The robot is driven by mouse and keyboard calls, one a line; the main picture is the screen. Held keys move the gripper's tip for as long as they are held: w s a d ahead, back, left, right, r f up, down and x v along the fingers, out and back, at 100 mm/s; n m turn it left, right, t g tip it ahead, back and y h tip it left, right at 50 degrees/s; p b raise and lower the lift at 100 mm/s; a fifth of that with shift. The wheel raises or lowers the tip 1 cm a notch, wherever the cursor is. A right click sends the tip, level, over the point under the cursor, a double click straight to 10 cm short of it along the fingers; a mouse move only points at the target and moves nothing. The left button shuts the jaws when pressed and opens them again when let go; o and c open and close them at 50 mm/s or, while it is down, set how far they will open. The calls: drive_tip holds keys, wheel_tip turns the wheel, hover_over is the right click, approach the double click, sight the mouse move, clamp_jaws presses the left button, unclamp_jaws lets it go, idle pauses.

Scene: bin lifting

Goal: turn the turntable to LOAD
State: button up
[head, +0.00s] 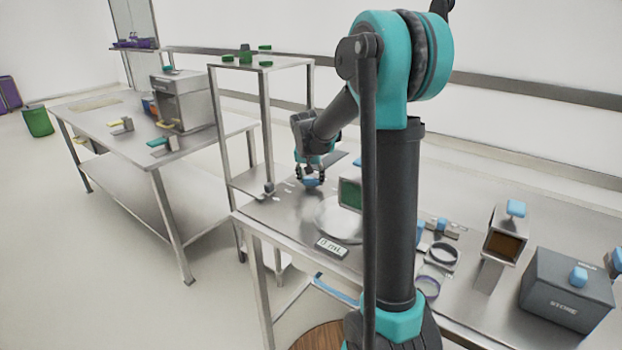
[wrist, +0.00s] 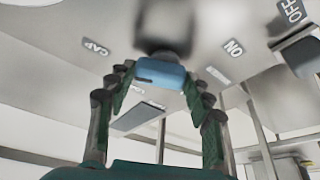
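A round pale metal disc (head: 325,222), which looks like the turntable, lies on the metal bench, partly hidden behind my arm. A dark-framed green panel (head: 350,193) stands at its far side. My gripper (head: 311,180) points down just behind and left of the disc. Its fingers stand on both sides of a blue handle (head: 312,183). In the wrist view the blue handle (wrist: 161,74) sits between the fingertips (wrist: 158,82), in front of a blurred dark part. I cannot tell whether the fingers press on it.
The bench (head: 285,215) shows CAP, ON and OFF labels in the wrist view. A white label plate (head: 331,247) lies at its front edge. A tall shelf (head: 262,64) stands at left. Rings (head: 442,254), a blue-topped box (head: 507,232) and a grey STORE bin (head: 566,288) are at right.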

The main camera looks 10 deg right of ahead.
drive_tip(key=c, duration=0.5)
drive_tip(key=shift+n, duration=0.3)
drive_tip(key=n+y, duration=0.1)
drive_tip(key=n, duration=0.3)
drive_tip(key=n+y, duration=0.1)
drive_tip(key=n, duration=0.1)
drive_tip(key=shift+d+y, duration=0.25)
drive_tip(key=shift+y, duration=0.05)
drive_tip(key=n+y, duration=0.1)
drive_tip(key=n, duration=0.2)
drive_tip(key=n+g+y, duration=0.1)
drive_tip(key=n, duration=0.2)
drive_tip(key=shift+w, duration=0.2)
drive_tip(key=o, duration=1.1)
drive_tip(key=shift+o, duration=0.2)
